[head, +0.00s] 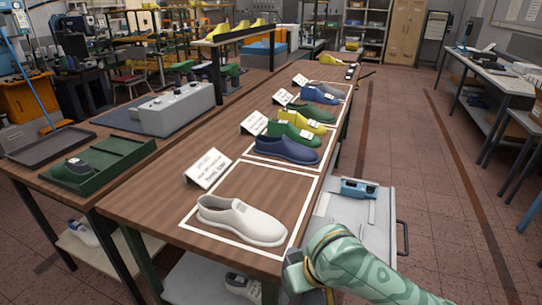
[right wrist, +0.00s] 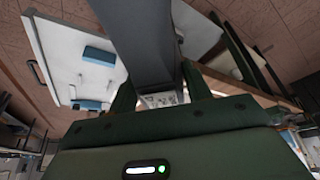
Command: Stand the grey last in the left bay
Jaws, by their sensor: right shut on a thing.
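My right gripper (right wrist: 160,92) is shut, its two green fingers on either side of a long, smooth grey body, which I take to be the grey last (right wrist: 145,45). A white label shows between the fingers; the far end runs out of the picture. In the head view my green right arm reaches in at the lower right, its dark end beside the near corner of the table. The held thing's shape is mostly hidden there. White-outlined bays (head: 196,222) run along the table (head: 150,215); which is the left bay, I cannot tell. My left gripper is not in view.
A white last (head: 240,218) lies in the nearest outline, a navy last (head: 287,150) behind it, then green and yellow ones. White signs (head: 208,168) stand along their left. A grey cart (head: 350,225) stands right of the table.

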